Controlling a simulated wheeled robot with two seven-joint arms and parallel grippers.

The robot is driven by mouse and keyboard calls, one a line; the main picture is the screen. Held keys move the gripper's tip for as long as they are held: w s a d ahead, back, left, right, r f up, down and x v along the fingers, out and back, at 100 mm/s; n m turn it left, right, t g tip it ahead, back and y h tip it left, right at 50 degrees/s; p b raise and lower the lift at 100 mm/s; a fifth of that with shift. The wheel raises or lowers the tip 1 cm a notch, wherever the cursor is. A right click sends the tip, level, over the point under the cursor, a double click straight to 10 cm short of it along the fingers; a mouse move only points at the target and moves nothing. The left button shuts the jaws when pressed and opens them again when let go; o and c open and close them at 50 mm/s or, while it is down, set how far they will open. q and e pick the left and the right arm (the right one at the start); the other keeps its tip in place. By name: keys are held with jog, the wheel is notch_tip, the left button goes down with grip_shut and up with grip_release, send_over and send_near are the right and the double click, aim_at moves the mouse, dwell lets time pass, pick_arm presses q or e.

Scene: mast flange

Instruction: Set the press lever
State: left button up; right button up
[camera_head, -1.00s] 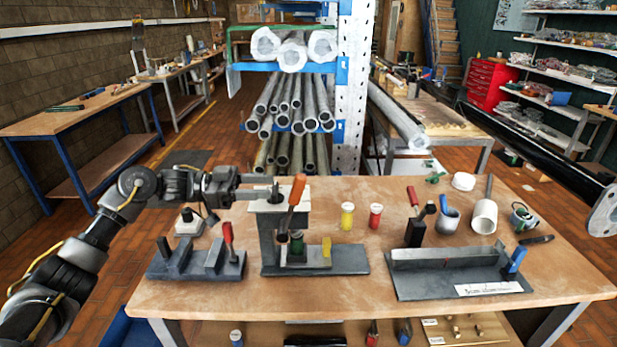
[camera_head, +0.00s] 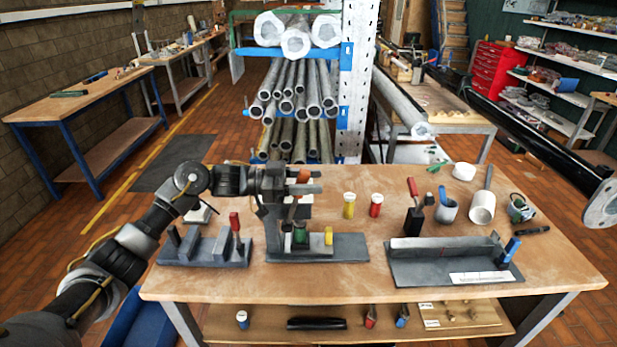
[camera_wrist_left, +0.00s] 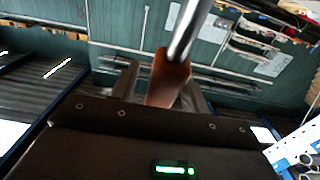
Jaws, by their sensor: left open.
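The press (camera_head: 320,247) stands on the near middle of the bench, with a green piece (camera_head: 301,234) under its head and a yellow piece (camera_head: 328,237) beside that. The press lever's orange grip (camera_head: 303,175) shows at my left gripper (camera_head: 312,182), which covers the rest of the lever and much of the press head. In the left wrist view the orange grip (camera_wrist_left: 168,78) and its metal rod (camera_wrist_left: 188,28) lie between the two open fingers (camera_wrist_left: 160,85). I cannot tell if the fingers touch it. My right gripper is out of view.
A grey fixture with a red handle (camera_head: 235,222) sits left of the press. Yellow (camera_head: 349,205) and red (camera_head: 376,205) bottles stand behind it to the right. A long grey fixture (camera_head: 445,262) lies further right. A black flanged tube (camera_head: 540,138) spans the right side.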

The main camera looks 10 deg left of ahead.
pick_arm(q)
grip_shut()
jog(key=shift+s+a+f+b, duration=0.15)
jog(key=shift+a+b, duration=0.1)
jog(key=shift+b, duration=0.15)
jog(key=s+a+r+t+h+b, duration=0.1)
jog(key=a+h+b, duration=0.3)
jog(key=a+h, duration=0.1)
jog(key=shift+s+a+r, duration=0.2)
jog(key=shift+a, duration=0.45)
grip_release()
jog(key=shift+a, duration=0.1)
jog(key=shift+f, duration=0.1)
